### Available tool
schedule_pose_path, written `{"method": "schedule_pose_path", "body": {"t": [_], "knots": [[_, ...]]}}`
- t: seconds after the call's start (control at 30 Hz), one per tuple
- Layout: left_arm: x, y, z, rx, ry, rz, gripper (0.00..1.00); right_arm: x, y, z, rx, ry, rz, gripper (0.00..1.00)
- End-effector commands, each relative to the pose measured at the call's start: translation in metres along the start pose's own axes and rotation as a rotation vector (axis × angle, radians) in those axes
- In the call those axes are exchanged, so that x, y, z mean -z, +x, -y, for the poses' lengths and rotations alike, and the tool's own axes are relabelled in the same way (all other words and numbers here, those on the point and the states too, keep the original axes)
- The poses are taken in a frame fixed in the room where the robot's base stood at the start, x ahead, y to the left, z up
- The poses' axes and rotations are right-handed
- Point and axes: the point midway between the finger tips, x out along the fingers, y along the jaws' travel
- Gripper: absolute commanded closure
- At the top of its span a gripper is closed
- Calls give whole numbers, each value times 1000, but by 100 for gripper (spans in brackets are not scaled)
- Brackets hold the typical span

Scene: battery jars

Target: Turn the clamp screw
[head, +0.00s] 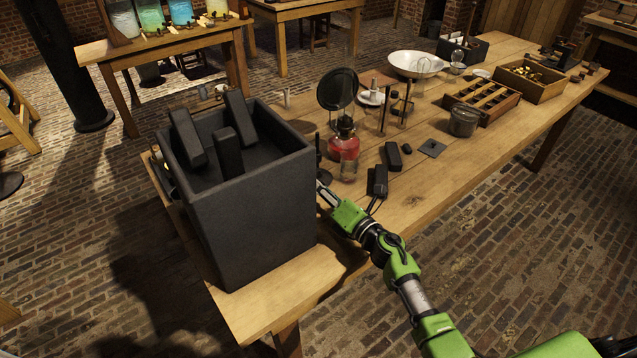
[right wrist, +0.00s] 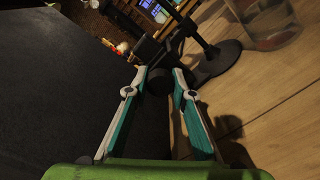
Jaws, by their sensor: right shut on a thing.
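A dark round knob (right wrist: 157,82), apparently the clamp screw, sits between the two fingertips of my right gripper (right wrist: 159,76) in the right wrist view. The gripper is shut on it, one finger on each side. In the head view my right gripper (head: 321,187) reaches in low at the right side of the large dark box (head: 255,205), and the box and fingers hide the knob there. Just beyond the knob, a dark stand (right wrist: 215,60) with a round base and a rod shows in the right wrist view. My left gripper is in neither view.
A red glass vessel (head: 343,152) stands just behind my right gripper. Small black blocks (head: 377,181) lie to its right on the wooden table (head: 440,190). A dark wall (right wrist: 50,95) fills the left of the right wrist view. Wooden trays (head: 530,85) stand far right.

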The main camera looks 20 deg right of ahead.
Motion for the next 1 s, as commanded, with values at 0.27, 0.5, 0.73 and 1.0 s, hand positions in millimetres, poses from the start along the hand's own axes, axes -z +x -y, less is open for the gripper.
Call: {"method": "schedule_pose_path", "body": {"t": [0.27,0.5,0.73,1.0], "knots": [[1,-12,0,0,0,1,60,0,0,0,3,264,-2,99],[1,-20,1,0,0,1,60,-1,0,-1,4,491,-1,99],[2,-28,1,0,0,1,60,-1,0,-1,4,708,0,99],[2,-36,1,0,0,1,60,-1,-1,-1,4,966,0,99]]}}
